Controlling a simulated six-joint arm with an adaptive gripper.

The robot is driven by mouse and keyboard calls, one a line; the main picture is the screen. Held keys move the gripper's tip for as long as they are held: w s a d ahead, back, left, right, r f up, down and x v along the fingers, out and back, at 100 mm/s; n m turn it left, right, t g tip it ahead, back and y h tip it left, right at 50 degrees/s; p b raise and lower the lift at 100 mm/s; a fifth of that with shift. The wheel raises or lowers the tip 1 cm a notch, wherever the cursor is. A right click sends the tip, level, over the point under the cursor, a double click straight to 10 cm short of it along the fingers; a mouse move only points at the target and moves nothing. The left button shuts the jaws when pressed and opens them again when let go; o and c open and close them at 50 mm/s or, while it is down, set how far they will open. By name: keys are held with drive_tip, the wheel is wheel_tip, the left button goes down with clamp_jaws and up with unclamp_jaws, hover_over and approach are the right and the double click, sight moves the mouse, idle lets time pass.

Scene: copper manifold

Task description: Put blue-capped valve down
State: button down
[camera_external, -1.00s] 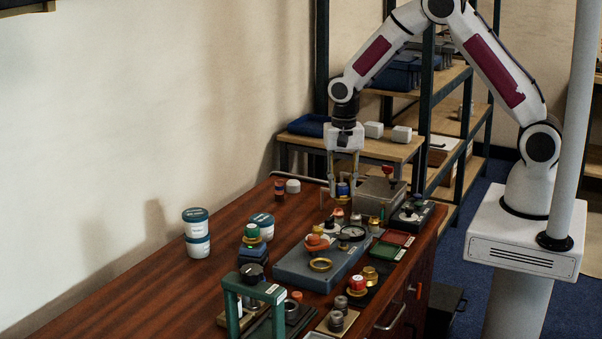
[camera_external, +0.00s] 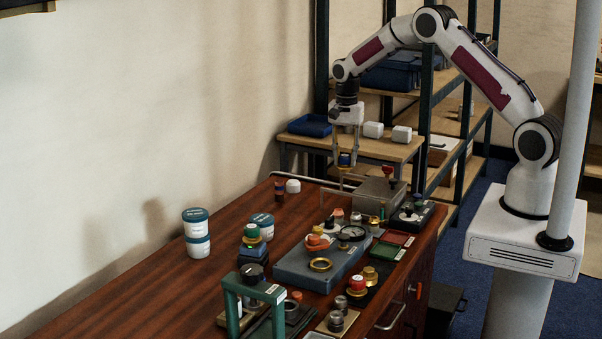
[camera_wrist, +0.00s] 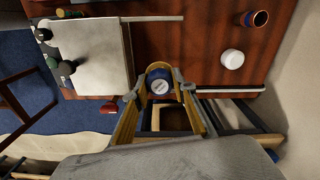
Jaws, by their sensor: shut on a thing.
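My gripper (camera_external: 345,163) is shut on the blue-capped valve (camera_external: 344,159) and holds it in the air near the far end of the wooden workbench. In the wrist view the valve's round blue cap with a pale label (camera_wrist: 160,82) sits between the two yellowish fingers (camera_wrist: 158,92). The valve's lower body is mostly hidden below the cap. A thin metal rail runs along the bench's far edge close below the gripper.
A grey metal box (camera_external: 378,193) stands at the bench's far right. A white cap (camera_external: 293,186) and a dark red-banded jar (camera_external: 279,191) stand left of the gripper. Several fittings crowd the grey-blue tray (camera_external: 290,265). The bench's left side (camera_external: 150,285) has free room.

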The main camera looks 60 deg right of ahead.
drive_tip(key=shift+f, duration=0.1)
idle(0.3)
drive_tip(key=shift+f, duration=3.05)
drive_tip(key=shift+f, duration=0.1)
drive_tip(key=shift+f, duration=1.75)
drive_tip(key=shift+f, duration=0.1)
drive_tip(key=c, duration=1.6)
unclamp_jaws()
drive_tip(key=shift+c, duration=0.2)
